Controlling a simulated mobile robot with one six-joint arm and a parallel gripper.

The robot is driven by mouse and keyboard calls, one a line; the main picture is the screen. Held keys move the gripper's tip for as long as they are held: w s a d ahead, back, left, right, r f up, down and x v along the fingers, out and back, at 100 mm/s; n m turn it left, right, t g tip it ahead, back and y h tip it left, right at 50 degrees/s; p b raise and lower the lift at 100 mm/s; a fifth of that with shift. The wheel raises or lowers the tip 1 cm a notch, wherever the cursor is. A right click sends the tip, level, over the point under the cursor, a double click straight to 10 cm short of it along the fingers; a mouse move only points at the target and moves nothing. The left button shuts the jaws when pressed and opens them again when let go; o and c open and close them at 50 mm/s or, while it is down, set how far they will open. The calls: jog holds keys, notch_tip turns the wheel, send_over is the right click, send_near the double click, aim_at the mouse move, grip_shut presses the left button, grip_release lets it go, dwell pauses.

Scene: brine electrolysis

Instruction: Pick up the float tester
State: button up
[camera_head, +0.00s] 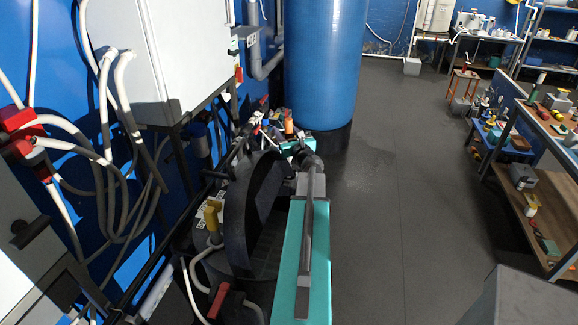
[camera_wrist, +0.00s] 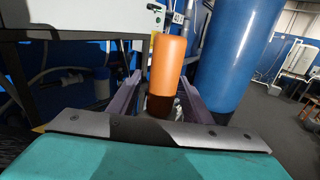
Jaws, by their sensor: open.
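An upright orange cylinder with a dark brown lower part (camera_wrist: 168,62) stands ahead of my gripper in the wrist view; I take it to be the float tester, though no label shows. It also shows as a small orange shape (camera_head: 288,122) in the head view, among small items near the blue tank's foot. My gripper (camera_wrist: 160,82) is open, with one finger on each side of the cylinder's lower part in the picture. Whether the cylinder is between the fingers or just beyond them, I cannot tell.
A tall blue tank (camera_head: 325,60) stands just behind and right. A white cabinet (camera_head: 185,45) with hoses and cables hangs on the left. A workbench with shelves (camera_head: 545,185) stands far right. The dark floor (camera_head: 395,190) between is clear.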

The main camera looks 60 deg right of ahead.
jog(key=shift+c, duration=0.3)
grip_shut()
dwell(0.3)
